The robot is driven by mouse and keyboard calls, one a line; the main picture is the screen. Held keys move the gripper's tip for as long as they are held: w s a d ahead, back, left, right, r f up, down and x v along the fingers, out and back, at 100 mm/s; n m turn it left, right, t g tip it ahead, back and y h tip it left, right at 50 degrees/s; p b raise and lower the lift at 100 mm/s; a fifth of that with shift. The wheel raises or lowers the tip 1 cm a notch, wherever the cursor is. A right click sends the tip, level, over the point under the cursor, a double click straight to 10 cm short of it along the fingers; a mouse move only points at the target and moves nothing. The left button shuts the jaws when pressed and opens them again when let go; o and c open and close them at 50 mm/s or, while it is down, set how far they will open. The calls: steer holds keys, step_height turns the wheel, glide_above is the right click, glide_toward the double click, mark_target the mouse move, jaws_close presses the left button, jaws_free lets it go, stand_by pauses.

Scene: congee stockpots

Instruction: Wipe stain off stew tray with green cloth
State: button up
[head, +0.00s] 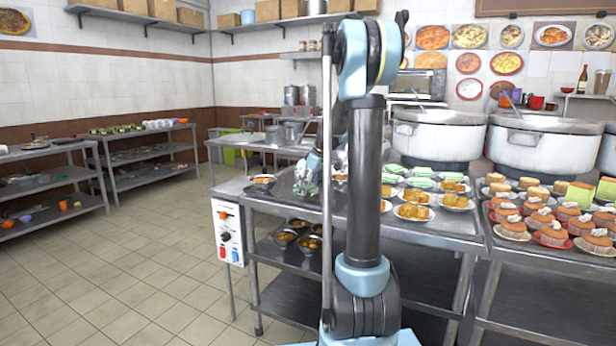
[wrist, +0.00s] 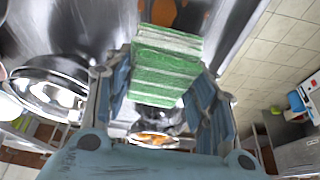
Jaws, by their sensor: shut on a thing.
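A green cloth with pale stripes (wrist: 165,70) sits between the fingers of my gripper (wrist: 160,88) in the wrist view. The gripper is shut on it. Beyond the cloth, an orange-brown stain (wrist: 178,12) marks a grey metal surface (wrist: 100,22), which looks like the stew tray. The cloth partly covers my view of that surface, and I cannot tell whether it touches it. In the head view my gripper (head: 306,178) is over the left end of the metal table, partly hidden by my arm.
A bowl of food (head: 262,180) stands at the table's left corner. Plates of food (head: 412,211) fill the table right of my arm, with large stockpots (head: 437,140) behind. Stew bowls (head: 284,238) sit on the lower shelf. The tiled floor at left is clear.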

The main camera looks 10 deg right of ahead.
steer(key=shift+d+r, duration=0.2)
steer(key=shift+r, duration=2.45)
